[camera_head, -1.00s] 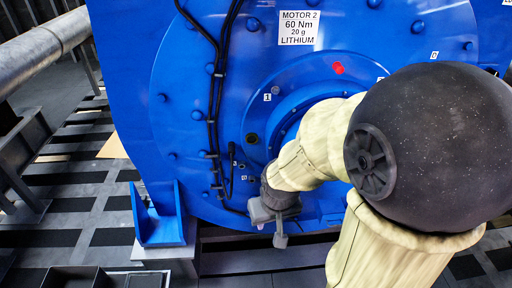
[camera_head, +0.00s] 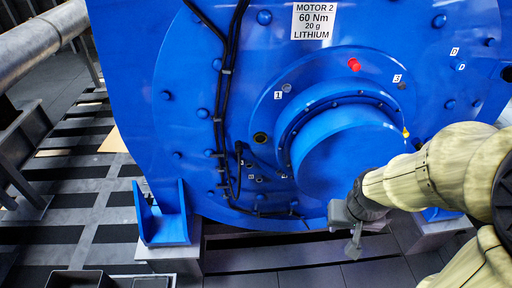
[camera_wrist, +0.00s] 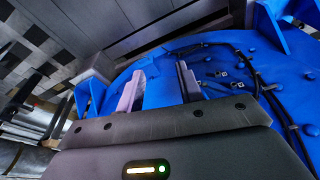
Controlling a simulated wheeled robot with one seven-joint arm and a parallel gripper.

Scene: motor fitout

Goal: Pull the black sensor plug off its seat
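The black sensor plug (camera_head: 240,148) appears as the small dark end of a thin black cable on the blue motor face, left of the round hub. At this size I cannot tell exactly how it sits on its seat. My gripper (camera_head: 355,248) is at the lower right of the hub, well right of the plug and apart from it. In the wrist view my gripper (camera_wrist: 158,82) shows two separated fingers with nothing between them. The small fittings and black cable on the motor face lie to the right of the fingers there.
The blue motor (camera_head: 180,100) fills the middle. A black cable bundle (camera_head: 219,110) runs down its face. A red button-like part (camera_head: 354,64) is above the hub (camera_head: 345,155). A blue bracket (camera_head: 165,222) stands at the lower left. A grey pipe (camera_head: 45,42) runs at far left.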

